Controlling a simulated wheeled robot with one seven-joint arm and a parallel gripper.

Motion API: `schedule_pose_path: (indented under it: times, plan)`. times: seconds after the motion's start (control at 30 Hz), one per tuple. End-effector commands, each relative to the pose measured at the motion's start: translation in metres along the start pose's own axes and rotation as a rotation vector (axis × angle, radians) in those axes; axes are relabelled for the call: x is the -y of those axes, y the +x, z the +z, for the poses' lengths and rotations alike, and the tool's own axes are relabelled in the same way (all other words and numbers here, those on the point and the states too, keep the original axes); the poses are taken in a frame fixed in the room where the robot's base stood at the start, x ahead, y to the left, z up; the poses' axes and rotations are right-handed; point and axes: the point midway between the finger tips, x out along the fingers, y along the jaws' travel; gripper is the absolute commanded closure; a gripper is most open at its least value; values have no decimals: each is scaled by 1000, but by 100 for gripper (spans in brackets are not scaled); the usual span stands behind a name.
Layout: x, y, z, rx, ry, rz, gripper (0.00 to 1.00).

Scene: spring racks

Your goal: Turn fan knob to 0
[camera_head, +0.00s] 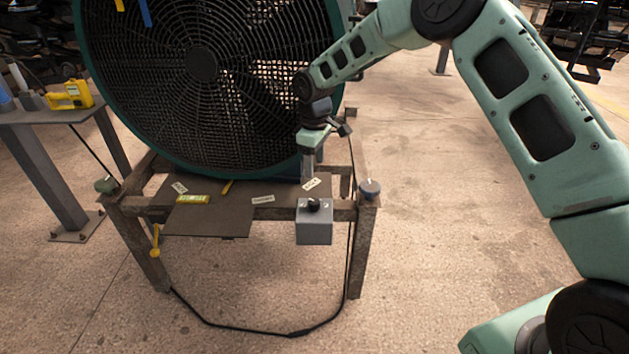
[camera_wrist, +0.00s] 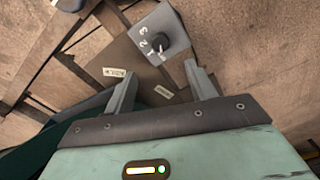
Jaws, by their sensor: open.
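The fan knob (camera_head: 314,204) is a small black dial on top of a grey control box (camera_head: 314,232) at the front right of the fan's stand. In the wrist view the black knob (camera_wrist: 160,44) sits on the box's grey face (camera_wrist: 176,20), with white numerals 1, 2 and 3 beside it. No 0 can be made out, and I cannot tell surely where the knob points. My gripper (camera_head: 308,178) is above and slightly behind the knob, pointing down. In the wrist view its fingers (camera_wrist: 160,72) are apart and empty, with the knob beyond their tips.
The large fan (camera_head: 203,64) with its dark grille stands close behind my gripper. The rusty stand (camera_head: 357,250) has labels and a yellow level (camera_head: 193,199). A side table (camera_head: 40,116) with a yellow tool (camera_head: 70,95) is at left. Floor in front and right is clear, except for a cable.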

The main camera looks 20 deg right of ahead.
Motion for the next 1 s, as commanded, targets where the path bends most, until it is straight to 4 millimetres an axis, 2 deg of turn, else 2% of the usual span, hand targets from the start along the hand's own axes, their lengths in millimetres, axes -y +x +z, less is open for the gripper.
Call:
schedule_pose_path:
  times: [0.1, 0.23, 0.73, 0.77, 0.87, 0.97, 1.0]
  plan:
    - [0, -22, 0, -2, 1, 2, 44]
    - [0, -36, 0, -1, 1, 1, 44]
    - [4, -46, -1, -1, -2, -1, 44]
    - [8, -50, -1, -3, -3, -1, 44]
    - [38, -70, -4, -11, -10, -7, 44]
    - [90, -100, 0, -21, -12, -18, 44]
    - [114, -113, 5, -24, -11, -23, 44]
